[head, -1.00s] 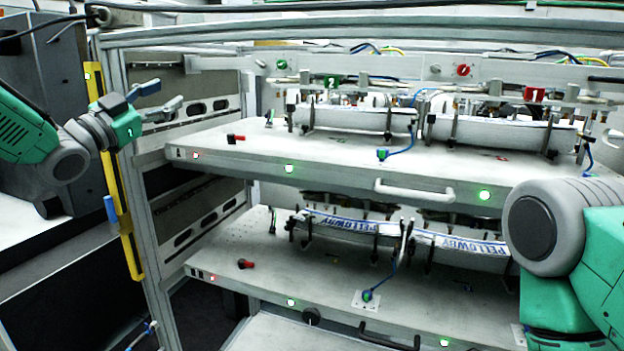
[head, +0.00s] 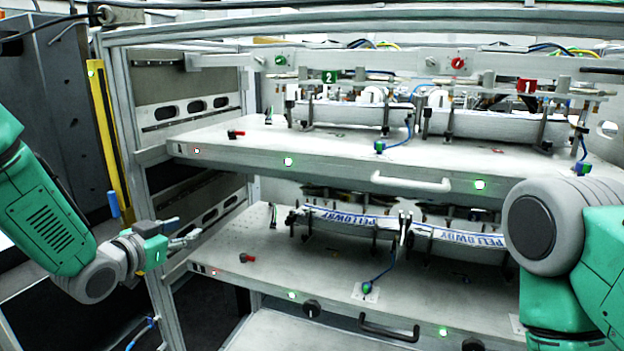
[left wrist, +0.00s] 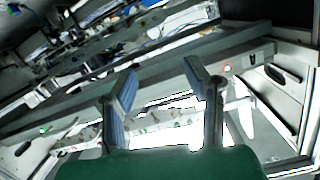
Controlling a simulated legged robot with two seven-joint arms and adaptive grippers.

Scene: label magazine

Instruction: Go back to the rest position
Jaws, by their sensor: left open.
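My left gripper (head: 182,232) is open and empty, at the left front of the rack, beside its left post. Its two blue-padded fingers are spread apart in the left wrist view (left wrist: 160,85), with nothing between them. My right arm shows at the right edge of the head view, but its gripper is out of view. The rack holds an upper shelf (head: 250,145) and a lower shelf (head: 250,275). Label stacks lie clamped on both; those on the lower shelf (head: 345,222) carry blue lettering.
The rack's metal post (head: 130,150) and a yellow vertical bar (head: 108,140) stand close to my left arm. A white handle (head: 412,183) and a black handle (head: 388,330) stick out from the shelf fronts. A dark grey cabinet (head: 45,110) stands at the far left.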

